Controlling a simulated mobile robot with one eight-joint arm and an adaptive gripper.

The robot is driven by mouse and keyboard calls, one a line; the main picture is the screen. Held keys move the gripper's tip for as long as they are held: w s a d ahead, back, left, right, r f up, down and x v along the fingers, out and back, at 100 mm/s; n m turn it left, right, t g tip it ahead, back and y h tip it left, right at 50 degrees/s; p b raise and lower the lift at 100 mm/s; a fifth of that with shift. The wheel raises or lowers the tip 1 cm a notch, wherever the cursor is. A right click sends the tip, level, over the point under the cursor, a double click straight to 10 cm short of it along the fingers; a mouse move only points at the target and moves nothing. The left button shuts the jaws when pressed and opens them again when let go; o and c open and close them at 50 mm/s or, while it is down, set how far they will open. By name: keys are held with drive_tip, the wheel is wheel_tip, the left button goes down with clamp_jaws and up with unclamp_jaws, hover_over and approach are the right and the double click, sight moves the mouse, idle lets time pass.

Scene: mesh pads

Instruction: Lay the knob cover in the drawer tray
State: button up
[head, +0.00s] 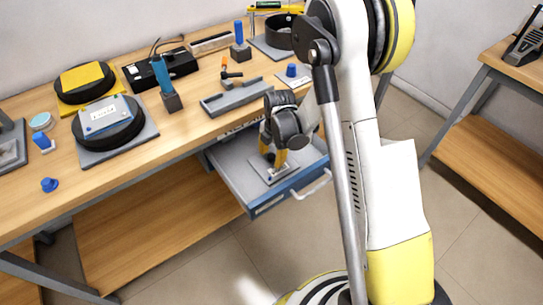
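The drawer (235,180) under the workbench is pulled open, with a grey inside and a blue front. A small light-grey plate (261,178) lies in it. My gripper (273,162) points down into the drawer, its yellow fingertips just above or at this plate. Whether anything is between the fingers is too small and hidden to tell. I cannot be sure which thing is the knob cover. A small blue cap (49,185) lies on the bench at the left, and another blue cap (291,70) stands on a pale plate behind the drawer. Both are apart from my gripper.
On the workbench (150,130) stand a black disc with a grey box (104,118), a yellow-topped disc (85,80), a blue-handled tool (164,80) and a grey channel (232,95). The drawer handle (314,186) sticks out towards clear floor (190,270). My arm hides part of the bench's right end.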

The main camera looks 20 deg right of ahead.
drive_tip(key=shift+r, duration=0.1)
wheel_tip(320, 180, up, 12)
drive_tip(key=s, duration=0.1)
drive_tip(key=shift+d, duration=0.35)
drive_tip(key=shift+s, duration=0.1)
drive_tip(key=s+r+m+t, duration=0.3)
drive_tip(key=s+r+m, duration=0.5)
drive_tip(key=r+m, duration=0.3)
drive_tip(key=s+r+m+t, duration=0.3)
drive_tip(key=s+r+m, duration=0.1)
drive_tip(key=s+m, duration=0.8)
drive_tip(key=shift+a+r+h, duration=0.15)
drive_tip(key=shift+a+h, duration=0.05)
drive_tip(key=shift+h, duration=0.1)
